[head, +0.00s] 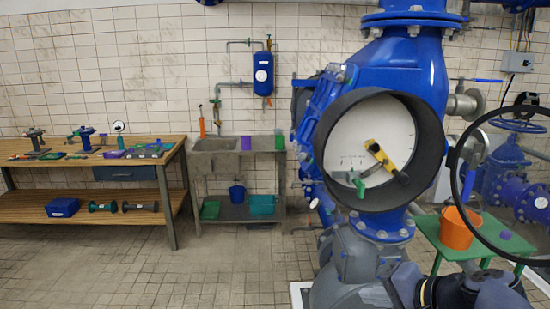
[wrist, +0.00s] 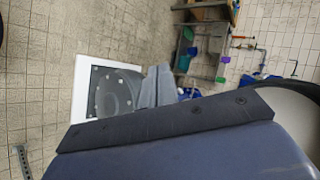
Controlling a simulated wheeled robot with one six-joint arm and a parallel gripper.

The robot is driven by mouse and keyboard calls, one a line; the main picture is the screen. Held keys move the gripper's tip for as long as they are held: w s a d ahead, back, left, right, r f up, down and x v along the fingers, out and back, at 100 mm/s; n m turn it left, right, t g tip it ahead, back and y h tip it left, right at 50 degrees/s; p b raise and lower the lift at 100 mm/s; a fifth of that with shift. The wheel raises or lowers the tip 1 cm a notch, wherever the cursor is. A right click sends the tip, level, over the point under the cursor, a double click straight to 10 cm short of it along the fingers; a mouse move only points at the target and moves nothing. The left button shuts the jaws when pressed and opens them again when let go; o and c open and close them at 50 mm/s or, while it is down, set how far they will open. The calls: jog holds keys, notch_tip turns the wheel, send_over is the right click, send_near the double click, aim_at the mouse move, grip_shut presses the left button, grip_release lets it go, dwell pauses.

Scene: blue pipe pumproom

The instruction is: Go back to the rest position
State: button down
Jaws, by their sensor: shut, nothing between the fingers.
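In the wrist view a blue-grey curved body (wrist: 190,155) with a dark bolted strip (wrist: 170,125) fills the lower part, very close to the camera. In the head view a large blue pipe body (head: 405,65) stands right of the middle. In front of it is a round white dial (head: 350,130) with a thick dark rim, a yellow bar and a grey-green lever.
A wooden workbench (head: 90,212) with tools stands at the left, beside a grey sink stand (head: 235,213). An orange bucket (head: 459,228) sits on a green table (head: 428,226) at the right. Tiled floor (head: 120,270) at the lower left is clear.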

jog(key=shift+s+a+f, duration=0.15)
jog(key=shift+s+a, duration=0.05)
jog(key=shift+s, duration=0.2)
jog(key=shift+f, duration=0.1)
